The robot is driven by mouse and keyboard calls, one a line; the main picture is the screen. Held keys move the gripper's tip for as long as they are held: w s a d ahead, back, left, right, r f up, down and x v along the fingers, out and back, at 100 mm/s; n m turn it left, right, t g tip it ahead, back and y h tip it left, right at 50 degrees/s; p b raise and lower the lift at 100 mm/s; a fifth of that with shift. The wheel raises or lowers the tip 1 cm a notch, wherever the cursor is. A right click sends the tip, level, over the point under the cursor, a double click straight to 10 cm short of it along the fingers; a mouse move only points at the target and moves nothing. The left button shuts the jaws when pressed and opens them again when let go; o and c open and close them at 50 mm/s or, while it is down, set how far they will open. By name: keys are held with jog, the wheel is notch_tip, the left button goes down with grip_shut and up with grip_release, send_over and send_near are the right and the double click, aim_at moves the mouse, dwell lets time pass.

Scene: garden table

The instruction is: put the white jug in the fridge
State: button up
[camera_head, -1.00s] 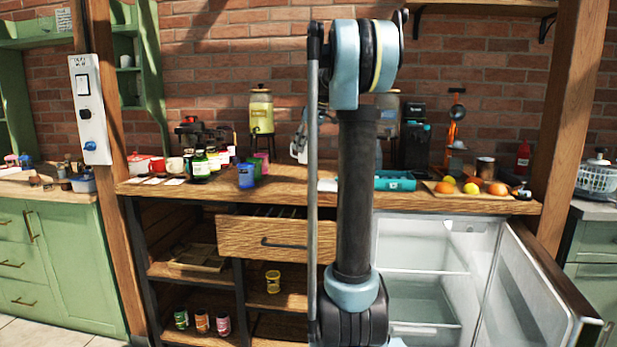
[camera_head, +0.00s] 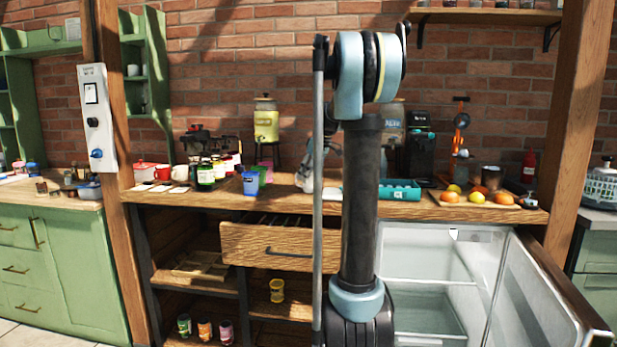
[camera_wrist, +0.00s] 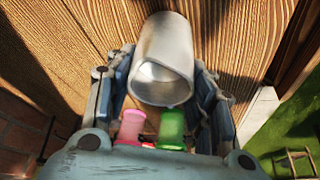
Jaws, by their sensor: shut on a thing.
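The white jug (camera_wrist: 163,62) lies between the two fingers of my gripper (camera_wrist: 165,95) in the wrist view, with its open mouth toward the camera. The fingers are shut on its sides. In the head view, my gripper (camera_head: 322,170) is over the wooden counter, partly behind my own arm. A pale piece of the jug (camera_head: 305,182) shows beside it. The fridge (camera_head: 430,255) is under the right part of the counter. Its door (camera_head: 545,290) stands open to the right, showing a pale interior with a clear drawer. My arm hides its left side.
Blue and green cups (camera_head: 250,183), jars and a drink dispenser (camera_head: 266,125) stand left of my gripper. A teal tray (camera_head: 395,190) and fruit on a board (camera_head: 475,197) are to the right. An open wooden drawer (camera_head: 265,240) juts out below the counter.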

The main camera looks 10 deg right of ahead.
jog(key=o, duration=1.3)
jog(key=shift+c, duration=0.2)
